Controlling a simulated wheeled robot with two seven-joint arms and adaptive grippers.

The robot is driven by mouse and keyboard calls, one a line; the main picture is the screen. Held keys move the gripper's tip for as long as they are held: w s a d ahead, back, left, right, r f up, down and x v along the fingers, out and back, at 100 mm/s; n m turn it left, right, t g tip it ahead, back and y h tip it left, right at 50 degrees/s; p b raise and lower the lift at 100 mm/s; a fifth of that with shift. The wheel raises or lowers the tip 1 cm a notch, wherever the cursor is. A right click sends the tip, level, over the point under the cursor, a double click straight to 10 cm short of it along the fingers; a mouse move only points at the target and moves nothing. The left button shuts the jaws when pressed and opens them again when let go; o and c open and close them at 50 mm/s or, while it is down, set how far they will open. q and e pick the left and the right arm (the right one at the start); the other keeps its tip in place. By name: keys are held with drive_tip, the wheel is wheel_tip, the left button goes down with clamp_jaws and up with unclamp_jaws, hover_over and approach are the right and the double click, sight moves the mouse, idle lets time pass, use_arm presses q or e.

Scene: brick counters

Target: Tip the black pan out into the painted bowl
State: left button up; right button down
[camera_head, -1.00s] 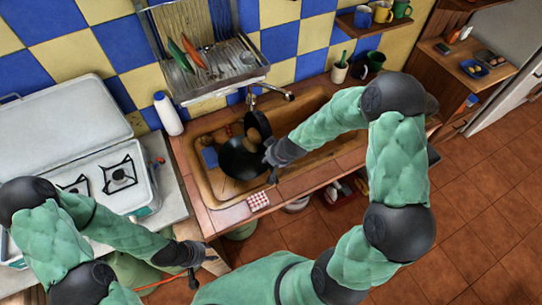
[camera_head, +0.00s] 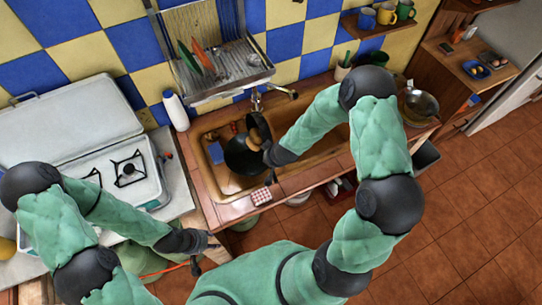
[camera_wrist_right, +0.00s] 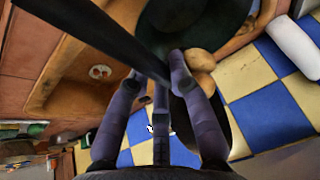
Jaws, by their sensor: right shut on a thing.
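The black pan (camera_head: 259,125) is steeply tilted above the sink, its handle gripped by my right gripper (camera_head: 266,148). In the right wrist view my right gripper (camera_wrist_right: 165,78) is shut around the dark handle (camera_wrist_right: 100,30). A dark round bowl (camera_head: 238,158), seemingly the painted bowl, sits in the sink just below the pan. Brown potato-like pieces (camera_head: 254,137) are between pan and bowl; one potato (camera_wrist_right: 200,60) shows near the dark pan (camera_wrist_right: 208,118) in the right wrist view, another inside the bowl (camera_wrist_right: 215,25). My left gripper (camera_head: 207,255) is open and empty, low left.
The sink (camera_head: 215,185) is set in a tiled counter below a dish rack (camera_head: 220,65). A white bottle (camera_head: 176,112) stands to its left, near the stove (camera_head: 120,180). A metal vessel (camera_head: 420,103) stands at the counter's right end. A checked cloth (camera_head: 261,197) lies on the front edge.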

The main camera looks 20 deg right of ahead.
drive_tip(key=shift+a+r+h+p, duration=0.1)
drive_tip(key=shift+a+h+p, duration=0.45)
drive_tip(key=shift+p, duration=0.95)
drive_tip(key=shift+a+f+n+h+p, duration=0.15)
drive_tip(key=shift+a+n+h+p, duration=0.1)
drive_tip(key=shift+a+h+p, duration=0.65)
drive_tip(key=shift+a+f+n+h+p, duration=0.1)
drive_tip(key=shift+a+n+h+p, duration=0.15)
drive_tip(key=shift+a+h+p, duration=0.6)
drive_tip(key=shift+d, duration=0.35)
drive_tip(key=shift+r+p, duration=0.1)
drive_tip(key=shift+p, duration=0.2)
